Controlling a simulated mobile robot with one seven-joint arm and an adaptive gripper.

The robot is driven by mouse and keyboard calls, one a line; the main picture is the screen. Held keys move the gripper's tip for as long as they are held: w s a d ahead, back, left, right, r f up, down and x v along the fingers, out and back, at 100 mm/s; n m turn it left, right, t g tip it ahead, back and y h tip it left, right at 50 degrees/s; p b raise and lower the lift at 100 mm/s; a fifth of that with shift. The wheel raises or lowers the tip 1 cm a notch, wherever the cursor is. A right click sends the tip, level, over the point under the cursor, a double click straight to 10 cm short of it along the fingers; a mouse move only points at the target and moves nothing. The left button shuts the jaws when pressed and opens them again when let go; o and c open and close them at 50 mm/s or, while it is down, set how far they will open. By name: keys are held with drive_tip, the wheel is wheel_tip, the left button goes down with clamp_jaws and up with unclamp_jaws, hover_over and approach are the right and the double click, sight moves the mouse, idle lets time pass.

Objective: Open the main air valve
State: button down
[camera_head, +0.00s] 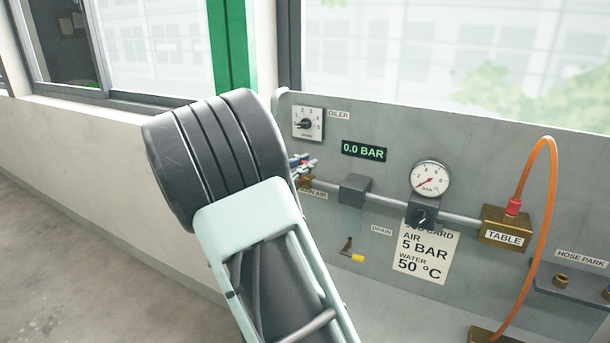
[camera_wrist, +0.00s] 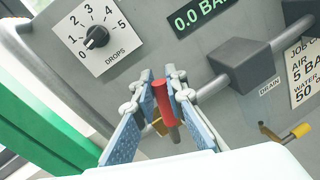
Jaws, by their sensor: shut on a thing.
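The main air valve has a red handle (camera_wrist: 162,104) over a brass body (camera_wrist: 156,127), at the left end of the grey pipe. In the wrist view the handle stands between the two blue finger pads of my gripper (camera_wrist: 160,86), which is shut on it. In the head view my gripper (camera_head: 302,166) reaches the panel just above the partly covered MAIN AIR label (camera_head: 314,194). My arm hides most of the valve there. The green display (camera_head: 364,152) reads 0.0 BAR.
The grey panel also carries an oiler dial (camera_head: 308,124), a round pressure gauge (camera_head: 430,179) with a black knob (camera_head: 422,216) below it, and a yellow-tipped drain lever (camera_head: 352,256). A job card (camera_head: 426,255) hangs beneath. An orange hose (camera_head: 552,200) rises from the brass TABLE block (camera_head: 506,227).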

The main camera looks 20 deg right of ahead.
sight(330, 188)
drive_tip(key=s+d+f+m+b, duration=0.1)
drive_tip(key=m+b, duration=0.1)
drive_tip(key=b, duration=0.2)
drive_tip(key=s+f+m+y+b, duration=0.1)
drive_tip(key=m+b, duration=0.1)
drive_tip(key=b, duration=0.3)
drive_tip(key=s+d+f+m+b, duration=0.1)
drive_tip(key=f+m+b, duration=0.1)
drive_tip(key=b, duration=0.3)
drive_tip(key=shift+s+d+m+t+y, duration=0.15)
drive_tip(key=shift+d+m+t+y, duration=0.15)
drive_tip(key=shift+d+y, duration=0.1)
drive_tip(key=f+m+b, duration=0.1)
drive_tip(key=b, duration=0.2)
drive_tip(key=f+m+b, duration=0.1)
drive_tip(key=b, duration=0.2)
drive_tip(key=s+m+b, duration=0.1)
drive_tip(key=b, duration=0.2)
drive_tip(key=shift+d+f+m+t+y, duration=0.3)
drive_tip(key=shift+f+m+y, duration=0.1)
drive_tip(key=f+m+b, duration=0.1)
drive_tip(key=m+b, duration=0.1)
drive_tip(key=b, duration=0.3)
drive_tip(key=shift+f+t+y, duration=0.1)
drive_tip(key=shift+t+y, duration=0.2)
drive_tip(key=shift+t, duration=0.1)
drive_tip(key=shift+b, duration=0.3)
drive_tip(key=c, duration=1.9)
unclamp_jaws()
drive_tip(key=shift+c, duration=0.2)
